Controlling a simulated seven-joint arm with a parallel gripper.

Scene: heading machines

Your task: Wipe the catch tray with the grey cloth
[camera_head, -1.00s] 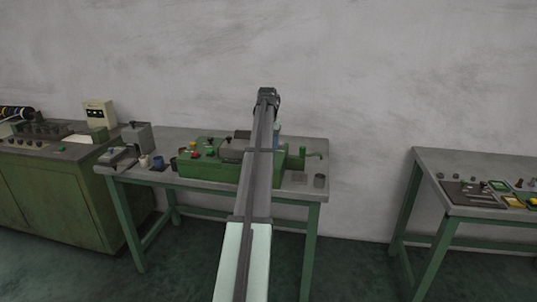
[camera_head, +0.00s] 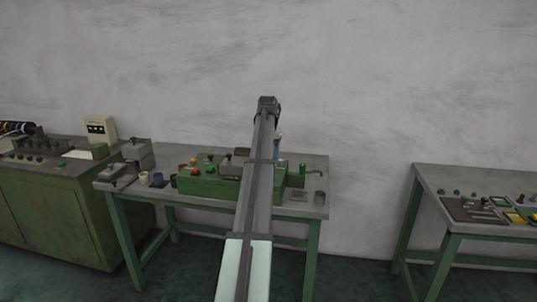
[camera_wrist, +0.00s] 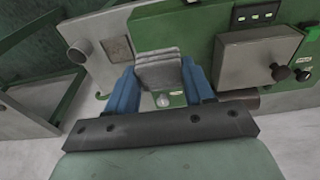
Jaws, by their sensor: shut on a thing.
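My gripper (camera_wrist: 160,82) has two blue fingers and is shut on a folded grey cloth (camera_wrist: 158,66) in the wrist view. The cloth is held above the bench, in front of the green machine. In the head view my arm hides the cloth and most of the gripper; a bit of blue shows beside the arm. A small flat grey square (camera_wrist: 116,48) lies on the bench left of the cloth in the wrist view, and it also shows in the head view (camera_head: 299,195). I cannot tell whether it is the catch tray.
The green machine (camera_head: 208,187) with knobs and a crank stands on the grey bench (camera_head: 225,151). A grey cup (camera_head: 319,198) stands at the bench's right end. A green cabinet (camera_head: 55,205) is at left, another table (camera_head: 430,180) at right. Floor between the tables is clear.

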